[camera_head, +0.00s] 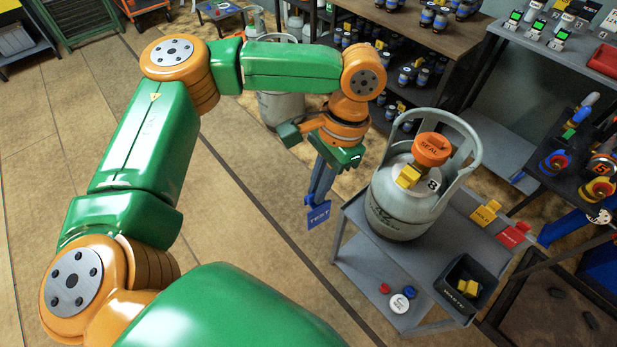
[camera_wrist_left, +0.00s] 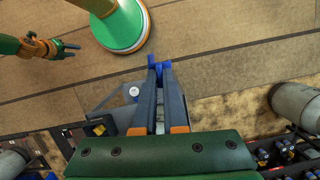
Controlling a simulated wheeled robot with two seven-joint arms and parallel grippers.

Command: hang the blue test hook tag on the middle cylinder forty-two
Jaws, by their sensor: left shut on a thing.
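My left gripper (camera_head: 321,190) points down, shut on the blue test hook tag (camera_head: 319,216), which hangs below its fingertips with "TEST" readable. The tag also shows between the fingertips in the left wrist view (camera_wrist_left: 157,68). A grey cylinder (camera_head: 402,214) with a collar handle stands upright on the cart, right of the gripper and apart from the tag. It has an orange "SEAL" cap, a yellow piece at its neck and a visible "8"; I cannot read forty-two. A second grey cylinder (camera_head: 281,108) stands behind my left forearm, partly hidden. My right gripper (camera_wrist_left: 70,52) is open and empty in the left wrist view.
The grey cart (camera_head: 360,250) carries a black waste bin (camera_head: 452,290) and loose caps, including a white one (camera_head: 399,303). Yellow "HOLD" (camera_head: 487,212) and red (camera_head: 513,235) tags are at its right edge. Shelves of jars (camera_head: 470,45) stand behind. Floor left of the cart is clear.

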